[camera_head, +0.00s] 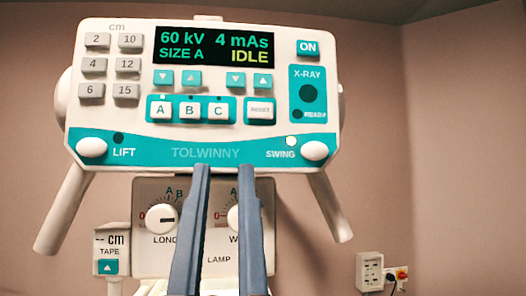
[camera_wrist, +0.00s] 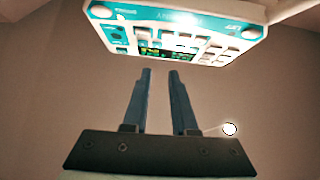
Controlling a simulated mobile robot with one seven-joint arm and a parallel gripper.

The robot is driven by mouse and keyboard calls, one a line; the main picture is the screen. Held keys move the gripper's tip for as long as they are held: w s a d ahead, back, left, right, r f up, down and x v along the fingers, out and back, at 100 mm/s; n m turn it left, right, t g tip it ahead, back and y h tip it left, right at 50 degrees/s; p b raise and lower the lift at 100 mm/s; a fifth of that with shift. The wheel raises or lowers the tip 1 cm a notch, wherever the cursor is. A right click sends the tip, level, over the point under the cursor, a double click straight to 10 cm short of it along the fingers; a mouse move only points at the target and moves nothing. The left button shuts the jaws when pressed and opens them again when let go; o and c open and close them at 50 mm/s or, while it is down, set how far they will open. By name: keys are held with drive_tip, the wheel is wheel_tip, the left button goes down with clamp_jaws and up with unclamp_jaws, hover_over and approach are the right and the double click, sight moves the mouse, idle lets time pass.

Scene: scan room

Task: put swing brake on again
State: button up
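The white and teal control panel (camera_head: 205,125) fills the upper middle of the head view. Its SWING control is a white round knob (camera_head: 315,151) at the lower right, with a pale, lit-looking swing lamp (camera_head: 292,141) beside it. The panel shows upside down at the top of the wrist view, with the swing knob (camera_wrist: 101,10) at its upper left. My gripper (camera_head: 224,168) points up with its two blue-grey fingers apart and nothing between them. In the head view the fingertips overlap the panel's lower edge, left of the swing knob. In the wrist view the fingertips (camera_wrist: 160,72) appear clear of the panel.
The LIFT knob (camera_head: 92,148) is at the panel's lower left, with a dark lamp above it. The display (camera_head: 214,47) reads IDLE. Handles slope down from both sides, including the right handle (camera_head: 329,205). A lamp box (camera_head: 150,255) with dials hangs below, partly hidden by my fingers.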

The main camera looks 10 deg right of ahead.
clamp_jaws()
idle(1.3)
